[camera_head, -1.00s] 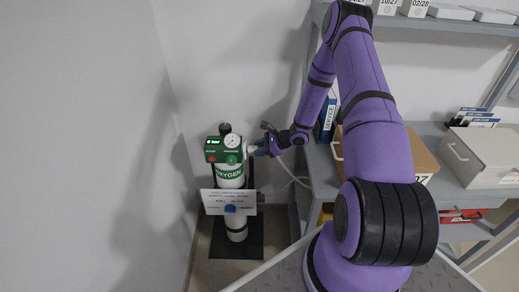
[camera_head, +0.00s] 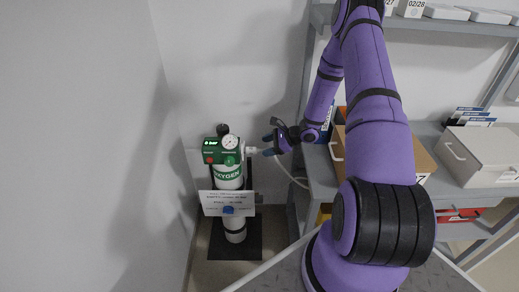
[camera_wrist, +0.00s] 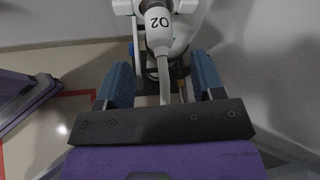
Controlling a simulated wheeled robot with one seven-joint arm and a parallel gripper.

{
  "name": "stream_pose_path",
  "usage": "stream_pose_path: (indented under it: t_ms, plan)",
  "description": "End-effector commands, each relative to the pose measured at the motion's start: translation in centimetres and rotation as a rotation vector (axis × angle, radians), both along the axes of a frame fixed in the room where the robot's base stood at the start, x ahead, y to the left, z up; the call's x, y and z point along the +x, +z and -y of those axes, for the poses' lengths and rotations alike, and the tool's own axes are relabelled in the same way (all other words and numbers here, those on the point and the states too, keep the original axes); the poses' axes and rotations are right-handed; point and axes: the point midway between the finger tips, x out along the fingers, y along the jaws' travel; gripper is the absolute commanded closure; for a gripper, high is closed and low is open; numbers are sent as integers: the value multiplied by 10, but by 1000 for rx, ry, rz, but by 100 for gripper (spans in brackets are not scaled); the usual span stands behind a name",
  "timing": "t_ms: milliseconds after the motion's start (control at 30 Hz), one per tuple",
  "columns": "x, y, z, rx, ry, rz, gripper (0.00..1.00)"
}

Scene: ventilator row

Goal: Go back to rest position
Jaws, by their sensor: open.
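My gripper (camera_head: 268,144) is open and empty, just right of the oxygen cylinder (camera_head: 229,178). In the wrist view my gripper (camera_wrist: 162,78) shows two blue fingers spread apart. A white connector marked O2 (camera_wrist: 158,24) lies ahead of the fingers, with a pale hose running back between them. In the head view the connector (camera_head: 251,150) sits at the right side of the green regulator (camera_head: 220,152), apart from the fingers. The regulator has a round gauge and a lit display. My arm reaches over from the right.
A grey shelf bench (camera_head: 322,172) on the right holds a cardboard box (camera_head: 421,158), a blue binder and a light box (camera_head: 483,152). A sign (camera_head: 229,204) hangs on the cylinder's front. Bare wall is at the left. The hose curves toward the bench.

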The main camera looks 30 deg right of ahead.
Motion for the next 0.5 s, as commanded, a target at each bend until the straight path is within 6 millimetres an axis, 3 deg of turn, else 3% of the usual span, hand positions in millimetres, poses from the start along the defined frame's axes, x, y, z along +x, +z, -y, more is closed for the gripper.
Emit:
stream_pose_path:
  t_ms: [200,500]
  plan:
    - [-22,20,24,0,-2,0,38]
    - [-33,30,35,1,0,1,38]
